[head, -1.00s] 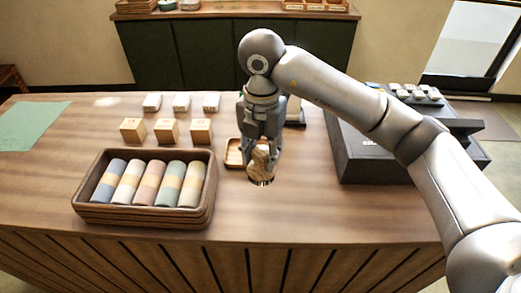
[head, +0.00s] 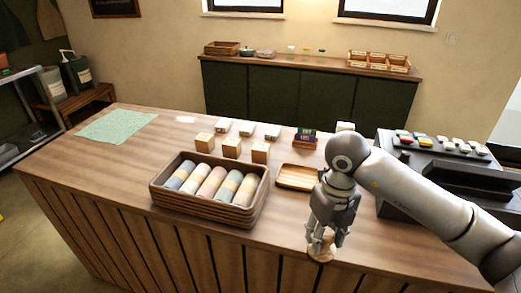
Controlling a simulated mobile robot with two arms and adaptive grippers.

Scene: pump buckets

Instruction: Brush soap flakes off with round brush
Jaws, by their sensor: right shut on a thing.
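My right gripper (head: 321,238) is shut on a small round wooden brush (head: 321,253). It holds the brush low near the front edge of the wooden counter (head: 135,165), right of the crate of rolls. Whether the brush touches the counter I cannot tell. A small whitish patch (head: 186,119), which looks like soap flakes, lies on the counter at the back left, well away from the brush. My left gripper is not in view.
A wooden crate (head: 207,207) of rolled cloths stands mid-counter. Behind it are several small boxes (head: 232,147) and white blocks (head: 247,127). A wooden tray (head: 297,176) lies behind my gripper. A black register (head: 440,175) stands right. A green cloth (head: 117,126) lies left.

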